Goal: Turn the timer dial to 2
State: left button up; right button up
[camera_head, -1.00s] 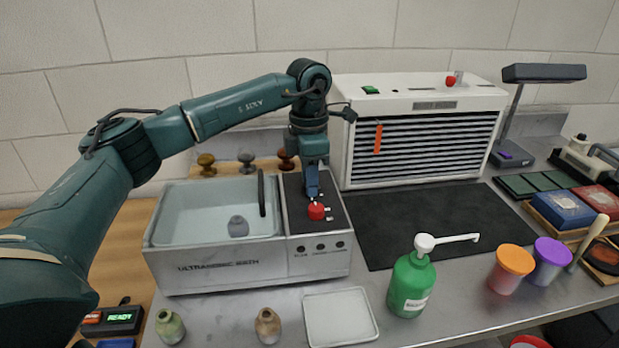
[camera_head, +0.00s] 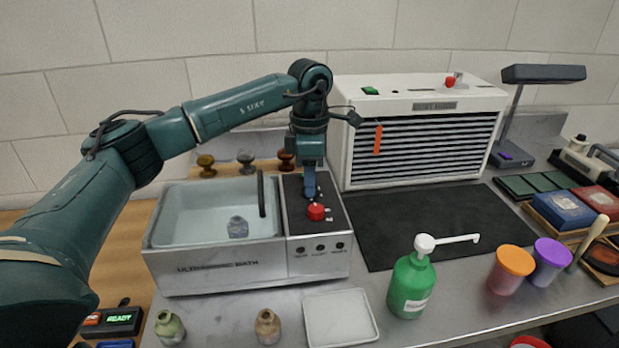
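The red timer dial (camera_head: 316,211) sits on the dark top panel at the right end of the ultrasonic bath (camera_head: 215,282). Small pale marks lie around the dial, too small to read. My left gripper (camera_head: 311,200) points down from above, its fingertips at the dial's back left edge. I cannot tell whether the fingers touch the dial or how far apart they are. The bath's basin holds one small grey vessel (camera_head: 238,228). My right gripper is not in view.
A green pump bottle (camera_head: 411,287), a white tray (camera_head: 340,318) and two small jars (camera_head: 268,326) stand in front of the bath. A white louvred cabinet (camera_head: 420,130) stands behind. The black mat (camera_head: 420,220) to the right is clear.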

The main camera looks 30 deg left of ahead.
pick_arm(q)
jog(key=o, duration=0.4)
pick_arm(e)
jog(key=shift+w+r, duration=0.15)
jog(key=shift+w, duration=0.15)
pick_arm(q)
jog(key=r, duration=1.3)
jog(key=shift+w+a+r+b, duration=0.1)
jog(key=shift+w+a+b, duration=0.05)
jog(key=shift+w+b, duration=0.2)
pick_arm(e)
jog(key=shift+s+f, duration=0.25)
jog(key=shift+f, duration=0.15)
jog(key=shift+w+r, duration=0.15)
pick_arm(q)
jog(key=shift+s, duration=0.15)
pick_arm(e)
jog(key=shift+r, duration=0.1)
